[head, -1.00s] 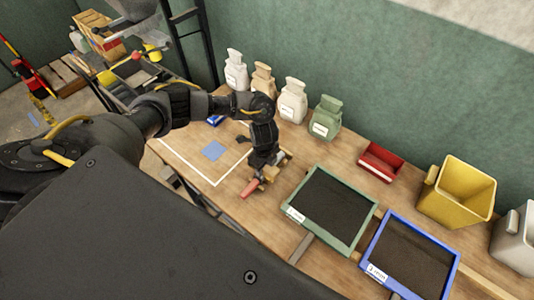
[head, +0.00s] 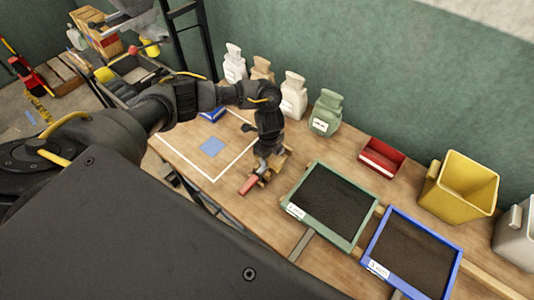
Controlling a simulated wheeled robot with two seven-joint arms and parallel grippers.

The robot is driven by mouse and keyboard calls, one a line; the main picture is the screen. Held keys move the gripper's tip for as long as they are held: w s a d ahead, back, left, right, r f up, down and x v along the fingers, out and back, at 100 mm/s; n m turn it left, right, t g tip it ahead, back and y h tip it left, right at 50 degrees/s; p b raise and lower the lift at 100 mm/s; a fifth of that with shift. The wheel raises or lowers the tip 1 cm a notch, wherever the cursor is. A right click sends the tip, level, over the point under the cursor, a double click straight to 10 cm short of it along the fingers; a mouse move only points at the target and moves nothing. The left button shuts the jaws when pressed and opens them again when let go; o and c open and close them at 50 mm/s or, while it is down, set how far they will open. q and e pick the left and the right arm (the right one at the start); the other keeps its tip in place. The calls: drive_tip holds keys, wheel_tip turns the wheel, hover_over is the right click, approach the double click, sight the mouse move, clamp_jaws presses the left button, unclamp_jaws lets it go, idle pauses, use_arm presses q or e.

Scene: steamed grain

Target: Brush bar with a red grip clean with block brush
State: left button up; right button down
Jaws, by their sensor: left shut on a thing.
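The bar's red grip (head: 249,184) sticks out toward the front left on the wooden bench, just below my left gripper. The rest of the bar is mostly hidden by the gripper. My left gripper (head: 266,158) points down and is shut on a small tan block, which looks like the block brush (head: 279,160). The brush is close over the bar; I cannot tell whether they touch. My right gripper is not in view.
A green-framed tray (head: 350,244) and a blue-framed tray (head: 452,280) of dark material lie to the right. Several bottle-like containers, including a green one (head: 325,115), line the wall. A red bin (head: 382,158) and yellow bin (head: 458,188) stand at right. The white-outlined area (head: 190,160) has clear room.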

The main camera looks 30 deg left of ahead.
use_arm(q)
drive_tip(key=shift+w+d+f+b, duration=0.1)
drive_tip(key=shift+w+b, duration=0.25)
drive_tip(key=shift+w, duration=0.65)
drive_tip(key=shift+w+d+b, duration=0.15)
drive_tip(key=shift+w+b, duration=0.75)
drive_tip(key=shift+w, duration=0.15)
drive_tip(key=shift+w+r, duration=0.25)
drive_tip(key=shift+w+d+f+b, duration=0.1)
drive_tip(key=shift+w+f+b, duration=0.15)
drive_tip(key=shift+w+b, duration=0.35)
drive_tip(key=shift+w+d+b, duration=0.15)
drive_tip(key=shift+w+b, duration=0.45)
drive_tip(key=shift+b, duration=0.15)
drive_tip(key=shift+r, duration=0.1)
